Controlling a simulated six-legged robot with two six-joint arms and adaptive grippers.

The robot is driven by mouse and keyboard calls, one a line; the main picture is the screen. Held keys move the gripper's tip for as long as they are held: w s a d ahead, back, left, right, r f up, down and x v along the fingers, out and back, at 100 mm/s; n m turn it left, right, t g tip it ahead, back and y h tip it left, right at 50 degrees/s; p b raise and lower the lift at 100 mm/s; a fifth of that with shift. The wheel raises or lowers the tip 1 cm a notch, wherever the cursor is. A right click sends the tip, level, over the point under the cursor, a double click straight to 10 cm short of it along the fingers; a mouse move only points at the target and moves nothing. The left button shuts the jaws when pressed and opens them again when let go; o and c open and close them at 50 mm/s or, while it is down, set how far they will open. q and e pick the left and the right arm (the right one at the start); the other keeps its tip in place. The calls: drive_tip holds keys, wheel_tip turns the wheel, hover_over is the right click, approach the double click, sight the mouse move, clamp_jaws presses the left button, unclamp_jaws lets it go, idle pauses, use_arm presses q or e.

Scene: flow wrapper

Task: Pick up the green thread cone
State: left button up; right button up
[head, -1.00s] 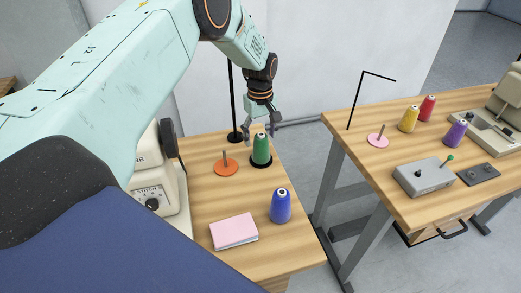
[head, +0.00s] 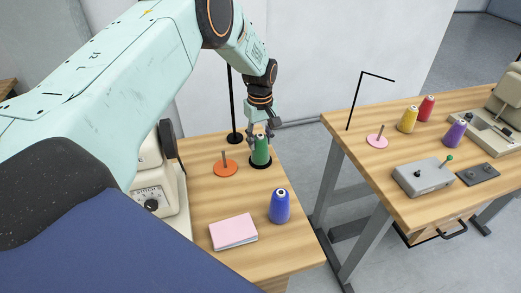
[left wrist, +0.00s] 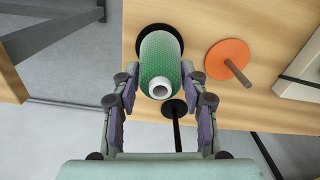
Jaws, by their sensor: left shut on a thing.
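The green thread cone (head: 260,152) stands upright on a black round base (head: 261,166) at the back of the left wooden table. My left gripper (head: 260,137) is at the cone's upper part, coming from above and behind. In the left wrist view the green cone (left wrist: 160,62) lies between the two fingers of my left gripper (left wrist: 159,85), which are closed on its sides. The cone's top hole faces the camera. My right gripper is not in view.
An orange spool holder (head: 225,167) with a peg is left of the cone. A blue cone (head: 279,206) and pink pad (head: 234,231) lie nearer. A black pole (head: 232,100) stands behind. The sewing machine (head: 155,185) is at left.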

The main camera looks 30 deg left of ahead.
use_arm(q)
drive_tip(key=shift+c, duration=1.1)
